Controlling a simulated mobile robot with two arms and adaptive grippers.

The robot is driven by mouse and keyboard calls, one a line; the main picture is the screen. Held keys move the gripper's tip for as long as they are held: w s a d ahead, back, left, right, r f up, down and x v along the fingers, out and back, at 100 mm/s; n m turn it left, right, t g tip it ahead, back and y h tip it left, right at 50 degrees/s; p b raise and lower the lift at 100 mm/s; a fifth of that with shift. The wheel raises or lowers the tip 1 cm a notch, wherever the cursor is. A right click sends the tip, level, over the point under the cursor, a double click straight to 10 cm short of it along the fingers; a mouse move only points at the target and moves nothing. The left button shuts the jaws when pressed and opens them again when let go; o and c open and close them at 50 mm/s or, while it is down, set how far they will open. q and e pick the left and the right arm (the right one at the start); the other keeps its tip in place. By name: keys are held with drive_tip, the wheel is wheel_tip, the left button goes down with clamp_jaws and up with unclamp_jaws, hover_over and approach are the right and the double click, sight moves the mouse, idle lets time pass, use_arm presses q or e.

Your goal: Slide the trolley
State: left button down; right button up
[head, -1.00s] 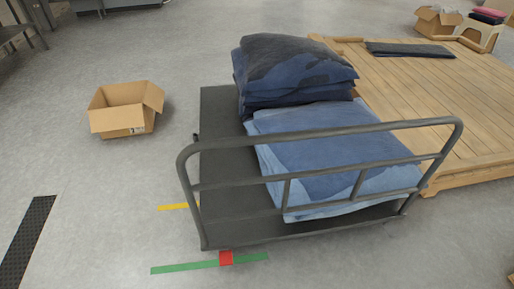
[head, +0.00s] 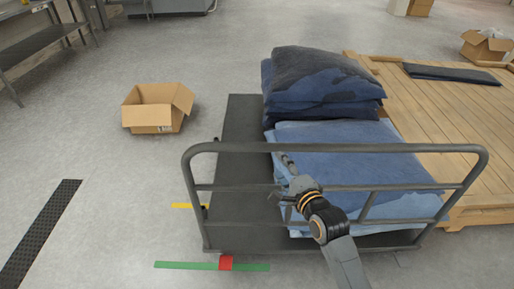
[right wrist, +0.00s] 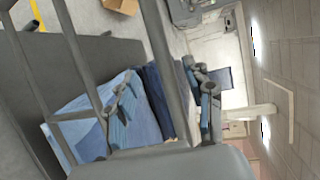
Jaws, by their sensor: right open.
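The trolley (head: 238,135) is a dark flat platform with a grey tubular handle frame (head: 400,148) at its near end. It carries a dark blue folded stack (head: 320,80) at the back and a lighter blue stack (head: 350,165) nearer the handle. My right gripper (head: 283,182) is at the near-end frame, by its top rail and left of its middle. In the right wrist view, my right gripper (right wrist: 163,104) is open, and a frame rail (right wrist: 160,50) runs between its fingers. I cannot tell whether they touch. My left gripper is not in view.
A wooden pallet platform (head: 440,110) stands close along the trolley's right side. An open cardboard box (head: 150,117) lies on the floor to the left. Green tape (head: 185,265), a red mark (head: 226,263) and yellow tape (head: 188,205) are on the floor. Floor left is mostly clear.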

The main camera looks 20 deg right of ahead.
sight(266, 150)
drive_tip(key=x, duration=1.2)
drive_tip(key=shift+w+f, duration=0.1)
drive_tip(key=shift+w, duration=0.2)
clamp_jaws()
